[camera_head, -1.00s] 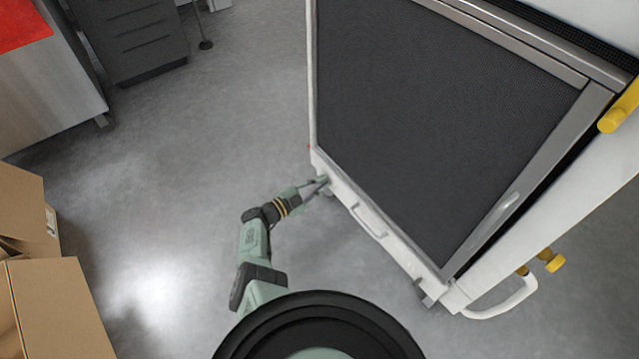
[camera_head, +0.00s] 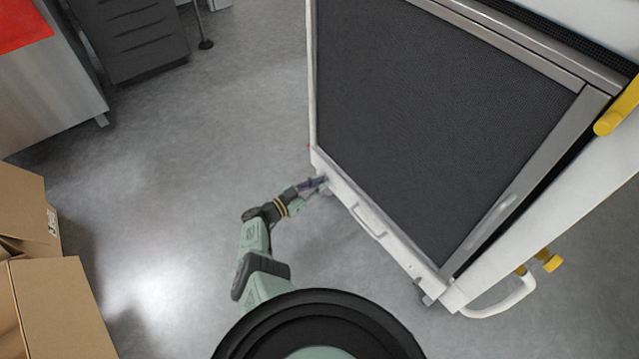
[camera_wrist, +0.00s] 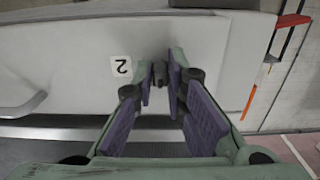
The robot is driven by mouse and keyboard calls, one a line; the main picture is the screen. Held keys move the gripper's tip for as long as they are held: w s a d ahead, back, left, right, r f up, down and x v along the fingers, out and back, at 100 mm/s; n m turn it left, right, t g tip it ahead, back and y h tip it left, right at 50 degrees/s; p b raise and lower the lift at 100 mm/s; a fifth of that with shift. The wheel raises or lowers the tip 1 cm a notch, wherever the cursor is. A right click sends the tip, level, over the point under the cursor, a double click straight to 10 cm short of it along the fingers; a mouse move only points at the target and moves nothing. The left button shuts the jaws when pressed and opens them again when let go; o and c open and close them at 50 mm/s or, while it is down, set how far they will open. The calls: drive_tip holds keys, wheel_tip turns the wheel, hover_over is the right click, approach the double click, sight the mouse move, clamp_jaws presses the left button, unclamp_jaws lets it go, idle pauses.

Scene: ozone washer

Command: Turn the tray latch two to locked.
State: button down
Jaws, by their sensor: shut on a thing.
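The tray latch two is a small dark grey knob (camera_wrist: 160,72) on the white front panel (camera_wrist: 85,60) of the tray unit, beside a label with the number 2 (camera_wrist: 121,67). My gripper (camera_wrist: 161,88) is at the knob, with its purple-padded fingers on both sides of it and shut on it. The fingertips hide part of the knob, so its exact angle is hard to tell. In the head view my gripper (camera_head: 322,181) is at the left end of the unit's white front edge, and the latch itself is too small to make out.
A white handle (camera_head: 368,220) sticks out from the front edge, right of my gripper. The dark mesh tray surface (camera_head: 430,110) lies behind it. Yellow knobs (camera_head: 548,260) are at the right. Cardboard boxes (camera_head: 55,305) stand at the lower left. The floor between is clear.

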drive_tip(key=shift+w+a, duration=0.1)
idle(0.4)
drive_tip(key=c, duration=1.6)
unclamp_jaws()
drive_tip(key=shift+c, duration=0.2)
drive_tip(key=v, duration=1.2)
